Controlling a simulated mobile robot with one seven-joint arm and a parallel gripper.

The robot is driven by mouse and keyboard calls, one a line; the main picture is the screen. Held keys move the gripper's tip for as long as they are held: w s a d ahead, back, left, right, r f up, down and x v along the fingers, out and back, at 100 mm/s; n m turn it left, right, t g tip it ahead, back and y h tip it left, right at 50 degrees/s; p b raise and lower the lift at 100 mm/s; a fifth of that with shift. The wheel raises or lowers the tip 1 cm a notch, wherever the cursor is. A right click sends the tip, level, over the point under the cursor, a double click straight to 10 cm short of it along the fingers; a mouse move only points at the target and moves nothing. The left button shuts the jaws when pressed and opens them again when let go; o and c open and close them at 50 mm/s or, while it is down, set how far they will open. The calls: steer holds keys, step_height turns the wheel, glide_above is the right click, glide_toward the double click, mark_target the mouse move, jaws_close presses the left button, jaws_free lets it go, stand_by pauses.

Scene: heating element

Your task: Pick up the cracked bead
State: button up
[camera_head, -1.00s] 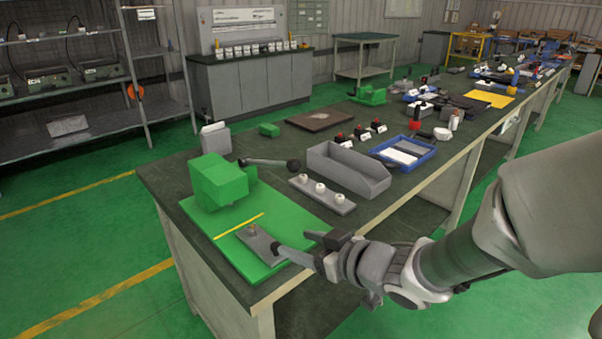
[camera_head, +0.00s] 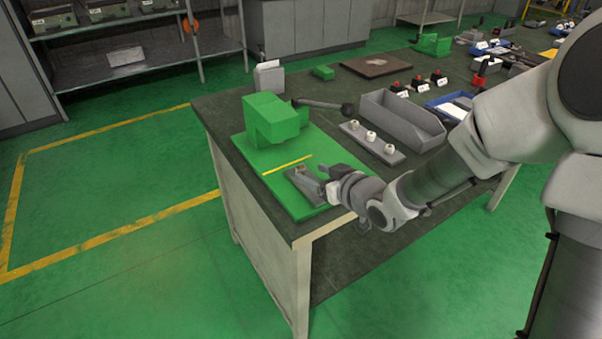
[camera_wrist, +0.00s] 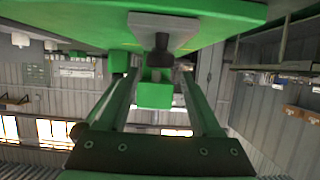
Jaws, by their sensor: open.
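A small grey plate (camera_head: 303,186) lies on the green base of the press-like block near the bench's front corner. The plate also shows in the wrist view (camera_wrist: 180,22), where the scene is upside down. A short dark piece (camera_wrist: 158,52) sticks out from it between my fingers. I cannot tell whether this is the cracked bead; no crack shows. My gripper (camera_head: 326,181) is low at the plate's right side in the head view. In the wrist view my gripper (camera_wrist: 158,85) has its fingers apart, on either side of the dark piece, with gaps visible.
The green block (camera_head: 272,122) with a dark lever (camera_head: 325,106) stands behind the plate. Floor left of the bench is clear.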

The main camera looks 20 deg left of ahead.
mark_target(302, 168)
steer(key=b+x, duration=0.1)
steer(key=x, duration=0.4)
steer(key=shift+w+a+f, duration=0.1)
steer(key=shift+w+f, duration=0.1)
steer(key=shift+w, duration=0.05)
jaws_close()
